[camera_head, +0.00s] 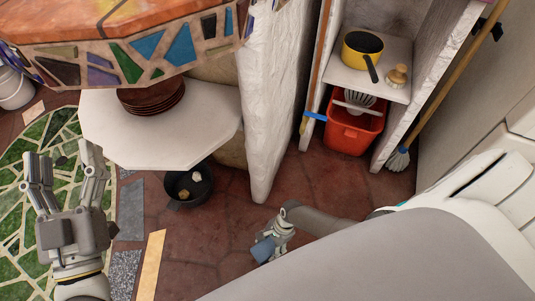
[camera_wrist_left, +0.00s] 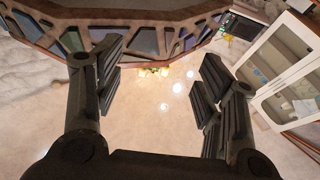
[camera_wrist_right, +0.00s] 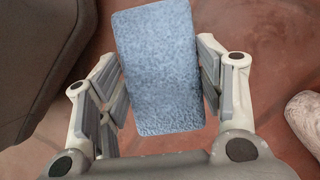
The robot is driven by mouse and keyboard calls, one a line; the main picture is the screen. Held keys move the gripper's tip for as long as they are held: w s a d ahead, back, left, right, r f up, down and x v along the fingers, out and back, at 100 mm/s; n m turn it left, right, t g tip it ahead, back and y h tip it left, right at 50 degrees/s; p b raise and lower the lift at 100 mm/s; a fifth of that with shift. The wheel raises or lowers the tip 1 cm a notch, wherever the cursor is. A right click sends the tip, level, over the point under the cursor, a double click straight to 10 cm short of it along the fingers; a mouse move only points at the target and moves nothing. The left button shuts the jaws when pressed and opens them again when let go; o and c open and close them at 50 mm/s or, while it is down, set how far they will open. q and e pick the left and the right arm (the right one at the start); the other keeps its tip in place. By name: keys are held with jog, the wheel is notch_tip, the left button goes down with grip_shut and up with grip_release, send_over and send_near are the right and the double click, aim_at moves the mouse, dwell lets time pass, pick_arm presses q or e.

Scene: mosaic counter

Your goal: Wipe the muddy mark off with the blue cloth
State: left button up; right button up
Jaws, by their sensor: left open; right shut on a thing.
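The blue cloth (camera_wrist_right: 158,70) is a folded, sponge-like block between the fingers of my right gripper (camera_wrist_right: 160,80). It also shows in the head view (camera_head: 263,250), low over the red-brown tiled floor; whether it touches the floor I cannot tell. My right gripper (camera_head: 274,240) is shut on it. My left gripper (camera_head: 64,172) is open and empty at the left, above the green mosaic, with spread fingers also in the left wrist view (camera_wrist_left: 162,80). I cannot make out a muddy mark in any view; my right arm hides part of the floor.
A mosaic counter (camera_head: 150,55) and white shelf (camera_head: 165,140) with stacked brown plates (camera_head: 152,97) stand at upper left. A black bowl (camera_head: 180,190) is on the floor. A white partition (camera_head: 270,110) separates the niche with a red bin (camera_head: 350,135) and yellow pan (camera_head: 362,48).

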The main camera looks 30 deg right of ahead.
pick_arm(q)
jog(key=shift+w+a+f+g+y, duration=0.15)
jog(key=shift+f+g, duration=0.1)
jog(key=shift+f, duration=0.25)
jog(key=shift+w+d+f+g+y, duration=0.1)
jog(key=shift+w+f+g, duration=0.15)
jog(key=shift+f, duration=0.2)
jog(key=shift+w+a+f+g+y, duration=0.15)
jog(key=shift+f+g, duration=0.15)
jog(key=shift+f, duration=0.2)
jog(key=shift+s, duration=0.1)
